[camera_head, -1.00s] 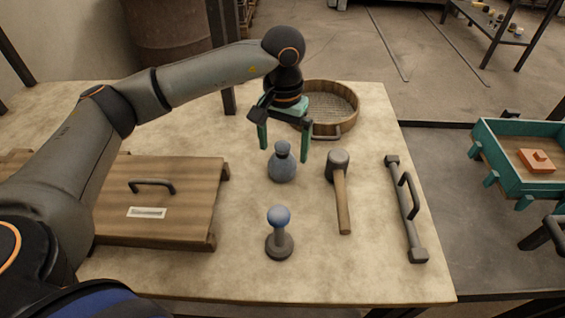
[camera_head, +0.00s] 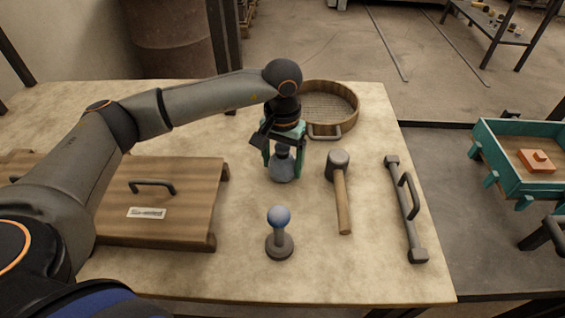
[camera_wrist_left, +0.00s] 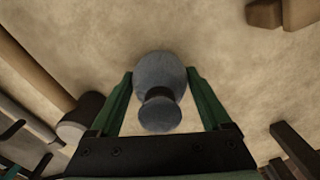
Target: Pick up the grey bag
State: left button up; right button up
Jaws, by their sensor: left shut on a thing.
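The grey bag (camera_head: 281,172), round with a narrow tied neck, stands upright on the table in the head view. My left gripper (camera_head: 284,162) reaches down over it from above, with one green finger on each side. The gripper is shut on the bag, which appears to be still at table level. In the left wrist view the bag (camera_wrist_left: 160,78) sits between the two fingers of my left gripper (camera_wrist_left: 159,73), its neck towards the palm. My right gripper cannot be made out.
A mallet (camera_head: 342,196) lies just right of the bag, and a round sieve (camera_head: 330,132) sits behind. A blue-knobbed stamp (camera_head: 279,240) stands in front. A wooden board with a handle (camera_head: 160,195) is at left, a grey bar with a handle (camera_head: 404,207) at right.

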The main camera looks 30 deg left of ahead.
pick_arm(q)
jog(key=c, duration=0.7)
jog(key=shift+r, duration=0.15)
